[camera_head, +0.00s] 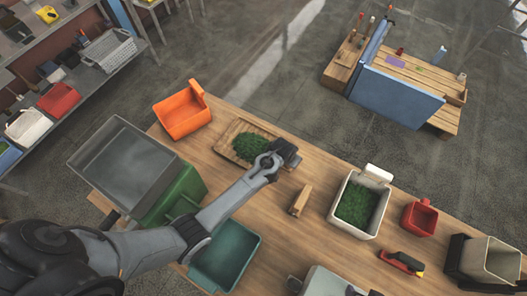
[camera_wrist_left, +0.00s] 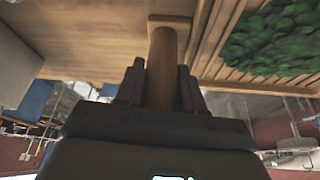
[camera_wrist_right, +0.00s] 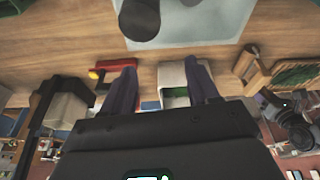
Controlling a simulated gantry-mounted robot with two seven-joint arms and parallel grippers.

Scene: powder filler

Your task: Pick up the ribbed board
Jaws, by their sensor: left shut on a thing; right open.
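The ribbed board (camera_head: 233,129) is a wooden tray with raised edges, lying near the far edge of the table. It holds a pile of green material (camera_head: 256,148). My left gripper (camera_head: 287,152) is at the board's right end. In the left wrist view the left gripper (camera_wrist_left: 160,80) is shut around a round wooden bar (camera_wrist_left: 163,55), beside the ribbed board's edge (camera_wrist_left: 207,50); it appears to be the board's handle. My right gripper (camera_wrist_right: 160,75) is open and empty, apart from the board (camera_wrist_right: 308,76).
An orange bin (camera_head: 182,115) stands left of the board. A small wooden block tool (camera_head: 300,201) lies to its right. A white bin (camera_head: 337,213) with green material, a red bin (camera_head: 420,218), and a teal tray (camera_head: 225,258) are also on the table. A grey-green machine (camera_head: 125,160) is at left.

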